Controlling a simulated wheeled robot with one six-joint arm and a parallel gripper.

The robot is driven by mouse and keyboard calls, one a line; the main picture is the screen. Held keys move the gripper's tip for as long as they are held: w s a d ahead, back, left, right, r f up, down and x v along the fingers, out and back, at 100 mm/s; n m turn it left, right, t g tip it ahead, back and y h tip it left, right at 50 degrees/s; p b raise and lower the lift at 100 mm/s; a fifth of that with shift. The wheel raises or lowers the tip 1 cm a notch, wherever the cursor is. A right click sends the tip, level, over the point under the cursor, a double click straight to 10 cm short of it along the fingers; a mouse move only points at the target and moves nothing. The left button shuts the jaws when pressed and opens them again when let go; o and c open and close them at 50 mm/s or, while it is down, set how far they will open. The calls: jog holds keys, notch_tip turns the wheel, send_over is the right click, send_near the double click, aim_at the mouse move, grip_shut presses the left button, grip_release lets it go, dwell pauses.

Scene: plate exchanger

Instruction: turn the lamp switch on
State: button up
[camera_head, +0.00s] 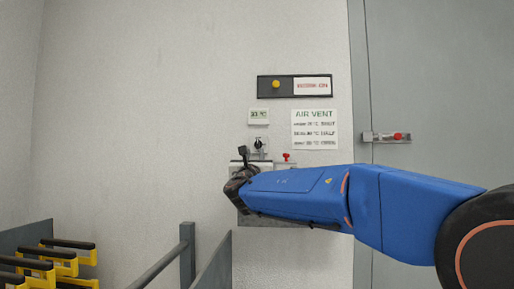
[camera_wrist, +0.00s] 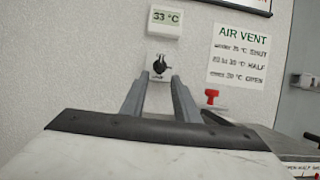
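The switch (camera_head: 259,144) is a black rotary knob on a small white wall plate, below the temperature display. My gripper (camera_head: 243,151) is near the wall, just below and left of the switch in the head view. In the wrist view its two grey fingers (camera_wrist: 158,82) stand apart with nothing between them, their tips just below the knob. I cannot tell whether they touch the plate.
A display (camera_wrist: 165,20) reads 33 °C. An AIR VENT sign (camera_head: 315,129) hangs at right, above a red knob (camera_wrist: 211,96). A black panel (camera_head: 265,92) with a yellow round part is above. Yellow-and-black handles (camera_head: 62,262) and grey rails (camera_head: 187,255) stand lower left.

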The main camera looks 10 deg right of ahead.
aim_at(258, 144)
jog(key=x, duration=0.9)
jog(key=shift+w, duration=0.1)
jog(key=shift+c, duration=0.7)
grip_shut()
